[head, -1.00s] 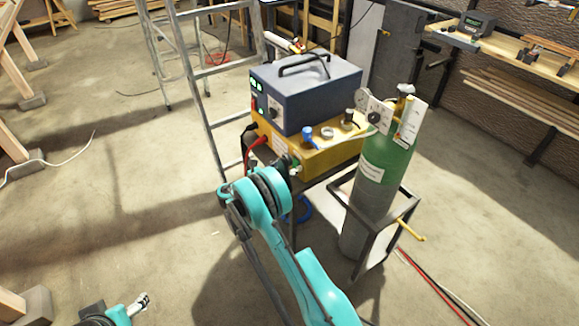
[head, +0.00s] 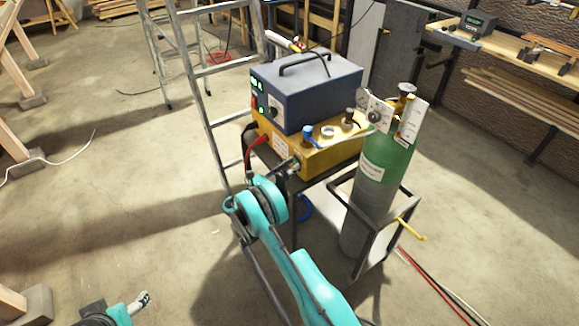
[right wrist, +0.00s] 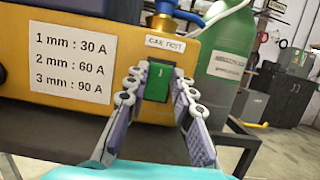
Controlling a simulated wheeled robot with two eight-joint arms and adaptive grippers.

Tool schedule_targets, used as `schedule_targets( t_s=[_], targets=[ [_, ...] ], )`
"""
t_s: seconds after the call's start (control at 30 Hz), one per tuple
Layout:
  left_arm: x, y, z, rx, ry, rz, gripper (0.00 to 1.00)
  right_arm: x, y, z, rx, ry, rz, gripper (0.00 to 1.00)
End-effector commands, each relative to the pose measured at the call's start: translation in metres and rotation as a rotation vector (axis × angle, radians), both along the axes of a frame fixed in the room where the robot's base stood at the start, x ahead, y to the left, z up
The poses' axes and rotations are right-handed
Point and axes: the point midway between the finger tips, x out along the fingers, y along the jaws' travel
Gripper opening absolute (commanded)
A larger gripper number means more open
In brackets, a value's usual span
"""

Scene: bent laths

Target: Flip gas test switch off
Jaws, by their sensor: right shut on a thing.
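The gas test switch (right wrist: 158,81) is a green rocker on the front of a yellow unit (right wrist: 200,52), under a "GAS TEST" label (right wrist: 165,44). My right gripper (right wrist: 157,84) is shut on the switch, with one finger at each side of it in the right wrist view. In the head view the right gripper (head: 290,165) is at the lower right front of the yellow unit (head: 318,152), partly hidden by my arm. My left gripper (head: 142,301) is at the lower left, far from the unit, too small to tell its opening.
A blue-grey welder (head: 310,95) sits on the yellow unit. A green gas bottle (head: 385,165) stands in a frame to the right. A metal ladder (head: 205,110) stands behind left. Cables lie on the floor at right.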

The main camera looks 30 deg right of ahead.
Motion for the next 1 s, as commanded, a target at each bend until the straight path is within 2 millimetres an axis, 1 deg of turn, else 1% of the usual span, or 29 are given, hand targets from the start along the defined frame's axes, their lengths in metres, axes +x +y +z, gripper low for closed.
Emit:
schedule_targets(
  t_s=[0.13, 0.17, 0.2, 0.23, 0.5, 0.63, 0.77, 1.0],
  targets=[
    [0.000, 0.000, 0.000, 0.000, 0.000, 0.000, 0.66, 0.000, 0.000, 0.000, 0.000, 0.000, 0.001, 0.00],
    [0.000, 0.000, 0.000, 0.000, 0.000, 0.000, 0.66, 0.000, 0.000, 0.000, 0.000, 0.000, 0.001, 0.32],
    [0.000, 0.000, 0.000, 0.000, 0.000, 0.000, 0.66, 0.000, 0.000, 0.000, 0.000, 0.000, 0.001, 0.42],
    [0.000, 0.000, 0.000, 0.000, 0.000, 0.000, 0.66, 0.000, 0.000, 0.000, 0.000, 0.000, 0.001, 0.45],
    [0.000, 0.000, 0.000, 0.000, 0.000, 0.000, 0.66, 0.000, 0.000, 0.000, 0.001, 0.000, 0.000, 0.45],
    [0.000, 0.000, 0.000, 0.000, 0.000, 0.000, 0.66, 0.000, 0.009, -0.002, 0.001, 0.000, 0.002, 0.45],
    [0.000, 0.000, 0.000, 0.000, 0.000, 0.000, 0.66, -0.001, 0.031, -0.009, 0.001, 0.000, 0.004, 0.45],
    [0.000, 0.000, 0.000, 0.000, 0.000, 0.000, 0.66, -0.005, 0.081, -0.024, 0.001, -0.001, 0.004, 0.45]
  ],
)
